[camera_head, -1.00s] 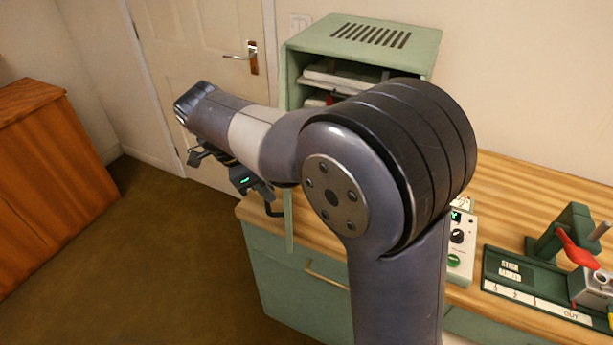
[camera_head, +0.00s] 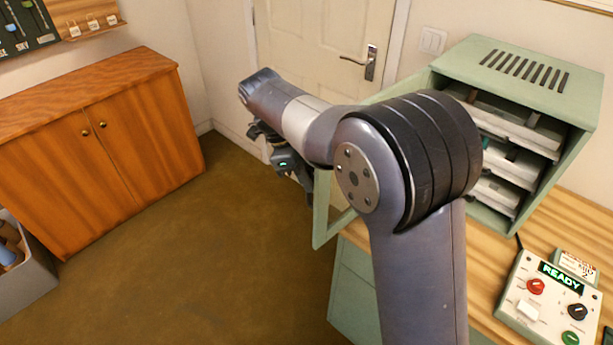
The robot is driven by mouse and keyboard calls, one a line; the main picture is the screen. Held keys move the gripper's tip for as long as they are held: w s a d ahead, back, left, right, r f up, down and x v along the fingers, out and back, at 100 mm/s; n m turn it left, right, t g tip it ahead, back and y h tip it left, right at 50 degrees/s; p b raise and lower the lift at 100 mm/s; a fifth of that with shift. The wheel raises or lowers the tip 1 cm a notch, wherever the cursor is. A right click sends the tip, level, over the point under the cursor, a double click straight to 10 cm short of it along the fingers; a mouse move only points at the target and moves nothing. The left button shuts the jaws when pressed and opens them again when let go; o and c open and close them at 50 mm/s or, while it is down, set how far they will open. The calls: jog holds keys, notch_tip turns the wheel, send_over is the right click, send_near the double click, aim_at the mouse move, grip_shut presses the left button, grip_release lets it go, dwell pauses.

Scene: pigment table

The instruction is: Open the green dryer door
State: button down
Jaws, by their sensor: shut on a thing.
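The green dryer (camera_head: 580,128) stands on the wooden bench at the right, with a slotted top and several trays on shelves inside. Its green-framed door (camera_head: 321,215) stands swung out to the left of the body, and the front opening shows. My arm hides much of the door and part of the opening. My gripper (camera_head: 303,188) is at the door's outer edge, shut on the door; its fingertips and the door's handle are mostly hidden.
A control box (camera_head: 545,300) with a READY display sits on the bench (camera_head: 482,305) in front of the dryer. A wooden cabinet (camera_head: 110,150) stands at the left, with a grey bin (camera_head: 30,270) before it. The brown floor (camera_head: 220,240) between is clear.

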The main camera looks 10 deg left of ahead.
jog(key=shift+w, duration=0.1)
jog(key=c, duration=1.5)
grip_release()
jog(key=v, duration=1)
jog(key=shift+a+r, duration=0.1)
jog(key=shift+r, duration=0.3)
jog(key=shift+f, duration=0.1)
jog(key=x, duration=1)
jog(key=shift+f, duration=0.35)
jog(key=shift+d, duration=0.2)
